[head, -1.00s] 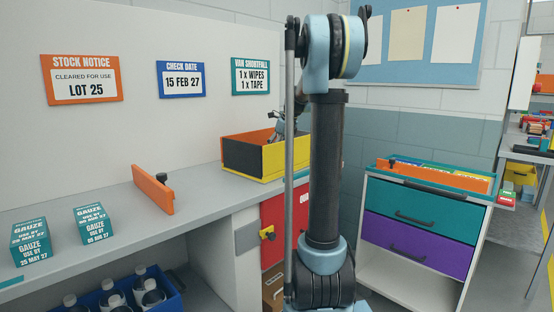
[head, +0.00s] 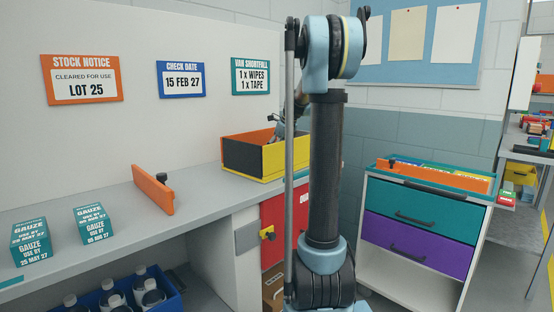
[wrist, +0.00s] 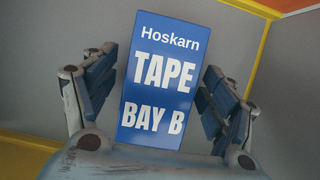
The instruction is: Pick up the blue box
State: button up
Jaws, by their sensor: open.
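The blue box (wrist: 157,80) shows in the wrist view, with white lettering reading "Hoskarn TAPE BAY B". It lies between the two fingers of my gripper (wrist: 160,64). The fingers are open, one on each side, with a gap at both sides. The box is inside a grey-floored container with yellow edges. In the head view my gripper (head: 281,130) reaches into the yellow, black and orange bin (head: 252,157) on the bench. My arm hides part of it there, and the blue box cannot be seen in that view.
An orange divider (head: 153,190) stands on the grey bench (head: 110,228). Two teal gauze boxes (head: 93,224) are at its left end. Bench space between divider and bin is clear.

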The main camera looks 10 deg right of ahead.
jog(key=c, duration=1.3)
